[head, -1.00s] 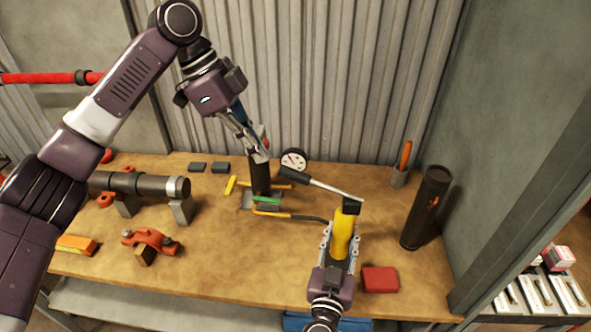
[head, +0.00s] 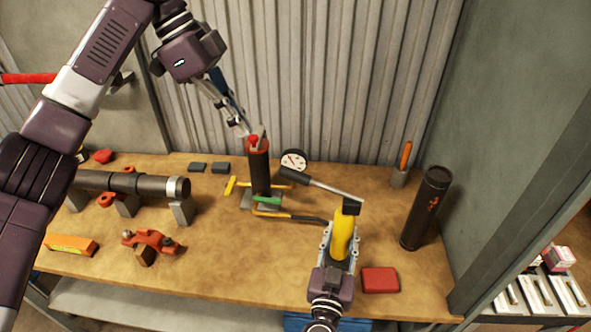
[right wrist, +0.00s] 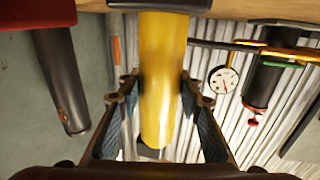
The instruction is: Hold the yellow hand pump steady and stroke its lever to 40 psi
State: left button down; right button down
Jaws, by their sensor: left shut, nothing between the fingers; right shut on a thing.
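The yellow hand pump (head: 343,232) stands near the front of the bench, and its yellow body also fills the middle of the right wrist view (right wrist: 163,80). Its lever (head: 325,187) slants up to the left and ends in a black grip (head: 293,175). The round white gauge (head: 293,161) stands behind; its reading is too small to tell. My right gripper (head: 341,240) is shut around the pump body, a finger on each side. My left gripper (head: 246,128) is shut and empty, up and left of the lever grip, by the top of the dark riser (head: 259,168) with a red cap.
A dark pipe (head: 130,184) on supports and a red clamp (head: 150,241) lie at left. A black cylinder (head: 426,208) stands at right, a red block (head: 380,280) at front right. A hose (head: 292,217) runs from riser to pump. Bench between clamp and hose is clear.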

jog(key=c, duration=1.3)
grip_release()
